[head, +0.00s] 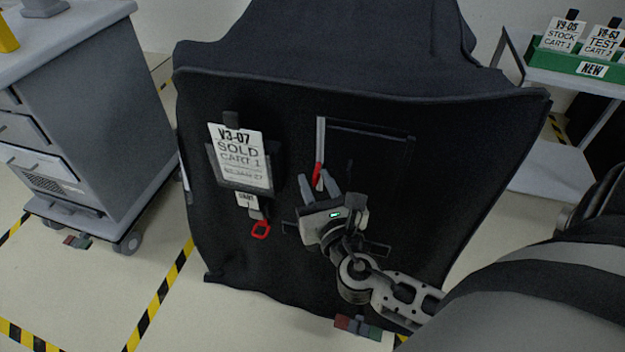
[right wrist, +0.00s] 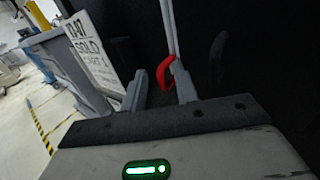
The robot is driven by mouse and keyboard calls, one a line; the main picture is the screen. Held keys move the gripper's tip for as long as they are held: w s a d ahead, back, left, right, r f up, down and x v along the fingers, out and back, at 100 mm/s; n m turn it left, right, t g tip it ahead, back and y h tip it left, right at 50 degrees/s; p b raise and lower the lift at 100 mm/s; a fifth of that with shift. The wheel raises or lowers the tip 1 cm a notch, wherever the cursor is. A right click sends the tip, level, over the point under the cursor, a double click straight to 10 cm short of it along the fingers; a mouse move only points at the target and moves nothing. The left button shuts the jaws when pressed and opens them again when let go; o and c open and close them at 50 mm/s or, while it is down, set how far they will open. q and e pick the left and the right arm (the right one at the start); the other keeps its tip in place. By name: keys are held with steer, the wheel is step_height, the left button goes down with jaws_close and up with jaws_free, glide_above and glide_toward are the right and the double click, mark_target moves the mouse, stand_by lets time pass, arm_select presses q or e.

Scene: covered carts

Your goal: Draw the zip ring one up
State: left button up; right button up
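A dark fabric cover (head: 230,258) hangs over a cart. A narrow pale zip strip (head: 321,137) runs upright on its front, with a red ring (head: 317,173) at its lower end. My right gripper (head: 314,178) is open just below and around this ring. In the right wrist view the ring (right wrist: 166,73) hangs between the fingertips, nearer the right finger; I cannot tell whether it touches. The pale strip (right wrist: 169,28) runs up from it. A second red ring (head: 261,230) hangs lower left under a small tag. My left gripper is not in view.
A "V3-07 SOLD CART 1" card (head: 240,158) sits in a dark pocket left of the zip; it also shows in the right wrist view (right wrist: 92,60). A grey drawer cart (head: 95,110) stands left. A shelf with a green card tray (head: 565,62) stands right.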

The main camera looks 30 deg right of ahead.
jaws_close()
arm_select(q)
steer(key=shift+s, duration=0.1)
arm_select(e)
steer(key=shift+r, duration=0.15)
